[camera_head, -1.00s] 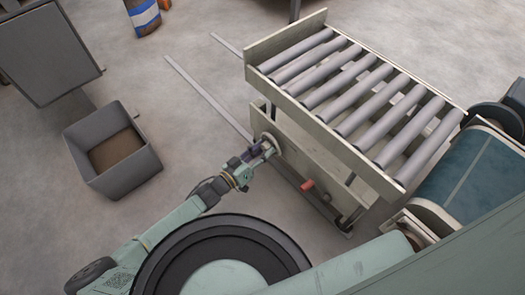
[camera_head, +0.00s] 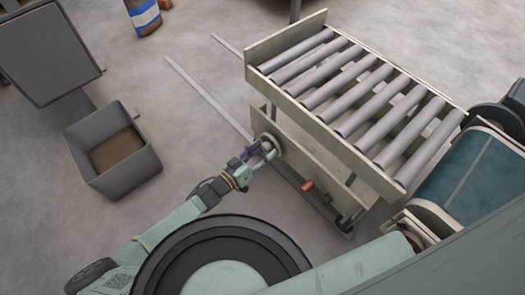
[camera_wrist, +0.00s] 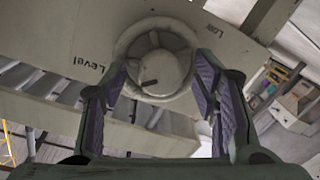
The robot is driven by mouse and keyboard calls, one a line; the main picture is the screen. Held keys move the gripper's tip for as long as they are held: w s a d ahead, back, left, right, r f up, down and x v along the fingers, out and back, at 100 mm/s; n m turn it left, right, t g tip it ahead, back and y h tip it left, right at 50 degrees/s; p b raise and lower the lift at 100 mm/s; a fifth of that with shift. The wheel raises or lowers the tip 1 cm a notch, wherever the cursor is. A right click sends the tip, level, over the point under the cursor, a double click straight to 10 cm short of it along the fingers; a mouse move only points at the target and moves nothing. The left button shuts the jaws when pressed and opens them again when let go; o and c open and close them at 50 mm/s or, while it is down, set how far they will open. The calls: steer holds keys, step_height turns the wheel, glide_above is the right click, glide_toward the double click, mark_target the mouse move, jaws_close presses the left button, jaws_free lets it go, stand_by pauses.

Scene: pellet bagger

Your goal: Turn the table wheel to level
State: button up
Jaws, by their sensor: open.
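The table wheel (camera_wrist: 157,66) is a pale round handwheel with a raised hub on a beige side panel. A short dark mark shows on the lower left of its hub. The word "Level" (camera_wrist: 88,65) is on the panel left of the wheel, and "Low" (camera_wrist: 214,30) is at its upper right. My gripper (camera_wrist: 160,82) is open, its purple-padded fingers on either side of the wheel's lower part. I cannot tell whether they touch it. In the head view my gripper (camera_head: 265,152) is at the wheel (camera_head: 272,142), which it partly hides.
The roller table (camera_head: 262,82) stands above the panel, with a red pedal-like part (camera_head: 307,186) low on its frame. A blue belt conveyor (camera_head: 470,180) adjoins it at right. A grey open bin (camera_head: 112,183) stands at left. Floor between bin and table is mostly clear.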

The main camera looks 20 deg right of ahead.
steer(key=shift+a, duration=0.1)
steer(key=v, duration=1.2)
